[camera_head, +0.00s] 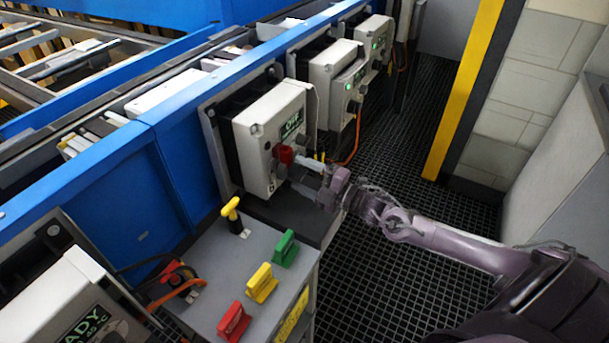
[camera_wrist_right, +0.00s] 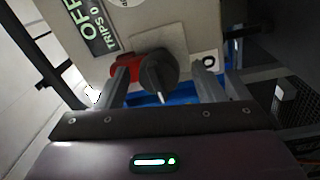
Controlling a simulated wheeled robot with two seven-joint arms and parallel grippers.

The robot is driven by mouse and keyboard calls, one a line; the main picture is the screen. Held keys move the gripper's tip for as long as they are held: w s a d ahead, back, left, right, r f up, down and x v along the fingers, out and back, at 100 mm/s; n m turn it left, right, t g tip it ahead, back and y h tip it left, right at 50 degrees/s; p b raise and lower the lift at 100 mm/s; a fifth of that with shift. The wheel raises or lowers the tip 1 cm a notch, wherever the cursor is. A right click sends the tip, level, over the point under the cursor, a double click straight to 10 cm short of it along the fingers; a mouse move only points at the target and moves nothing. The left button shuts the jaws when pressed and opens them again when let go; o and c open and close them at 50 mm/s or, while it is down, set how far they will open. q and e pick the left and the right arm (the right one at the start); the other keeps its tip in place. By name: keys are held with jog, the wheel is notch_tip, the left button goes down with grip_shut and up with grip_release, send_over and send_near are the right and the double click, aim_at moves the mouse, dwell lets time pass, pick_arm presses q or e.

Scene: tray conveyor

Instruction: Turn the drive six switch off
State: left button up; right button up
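A pale drive box (camera_head: 262,125) hangs on the blue conveyor frame, with a display (camera_head: 291,125) reading OFF; in the wrist view, the display (camera_wrist_right: 90,22) also shows "TRIPS 0". No drive number is legible. On its face are a red part (camera_head: 286,154) and a dark rotary switch knob (camera_wrist_right: 158,72) with a white pointer mark. My right gripper (camera_head: 303,164) is at the lower part of this face. In the wrist view its two fingers stand apart on either side of the knob, with visible gaps. The left gripper is out of view.
More drive boxes (camera_head: 333,80) with green lights run along the frame beyond. A grey cabinet (camera_head: 215,270) with yellow, green and red handles stands at the near side. A box reading "READY" (camera_head: 75,305) is at lower left. Dark grating floor (camera_head: 405,150) is open at right.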

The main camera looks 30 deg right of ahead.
jog(key=v, duration=0.7)
jog(key=shift+s+d, duration=0.2)
jog(key=shift+s, duration=0.15)
dwell(0.5)
